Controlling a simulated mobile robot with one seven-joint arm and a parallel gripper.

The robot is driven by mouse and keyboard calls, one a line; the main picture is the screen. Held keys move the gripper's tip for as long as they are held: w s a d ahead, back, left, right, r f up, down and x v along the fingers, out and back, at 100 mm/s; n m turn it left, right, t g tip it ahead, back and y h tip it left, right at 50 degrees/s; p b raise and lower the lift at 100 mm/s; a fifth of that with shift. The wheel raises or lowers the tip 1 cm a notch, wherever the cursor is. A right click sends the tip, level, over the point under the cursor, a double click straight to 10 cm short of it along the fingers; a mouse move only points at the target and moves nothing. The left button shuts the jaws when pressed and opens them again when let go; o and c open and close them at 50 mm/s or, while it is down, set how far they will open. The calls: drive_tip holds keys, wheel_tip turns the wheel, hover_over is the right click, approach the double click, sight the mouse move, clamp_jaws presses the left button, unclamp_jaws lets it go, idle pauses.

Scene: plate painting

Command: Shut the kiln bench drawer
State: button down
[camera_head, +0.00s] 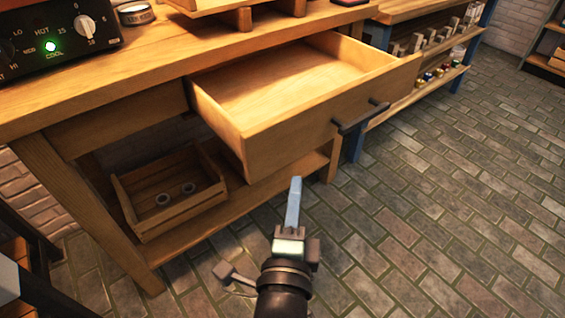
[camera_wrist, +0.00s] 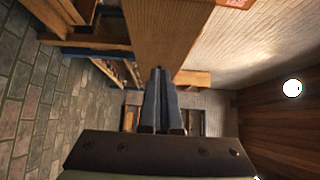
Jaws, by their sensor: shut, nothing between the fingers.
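The kiln bench drawer (camera_head: 290,125) is a light wooden box pulled well out from under the bench top. It looks empty inside, and a dark bar handle (camera_head: 361,117) is on its front. The wooden kiln bench (camera_head: 120,80) stands on the left. My gripper (camera_head: 295,182) is below and in front of the drawer in the head view, apart from the handle. Its blue-grey fingers are together with nothing between them, and they also show in the wrist view (camera_wrist: 164,75). The wrist view is turned sideways, and I cannot make out the handle there.
A wooden crate (camera_head: 172,195) with two small rings sits on the bench's lower shelf. A black control box (camera_head: 55,35) with a green light is on the bench top. A shelf unit (camera_head: 425,50) with blue posts stands behind right. The brick floor at right is clear.

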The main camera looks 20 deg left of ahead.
sight(284, 146)
drive_tip(key=w+a, duration=0.1)
drive_tip(key=w, duration=0.1)
drive_tip(key=w+a+b, duration=0.1)
drive_tip(key=w, duration=0.1)
drive_tip(key=w+a+b, duration=0.1)
drive_tip(key=shift+w+a+f, duration=0.1)
drive_tip(key=shift+w, duration=0.3)
drive_tip(key=shift+w+a, duration=0.25)
drive_tip(key=shift+a, duration=0.05)
drive_tip(key=shift+a, duration=0.1)
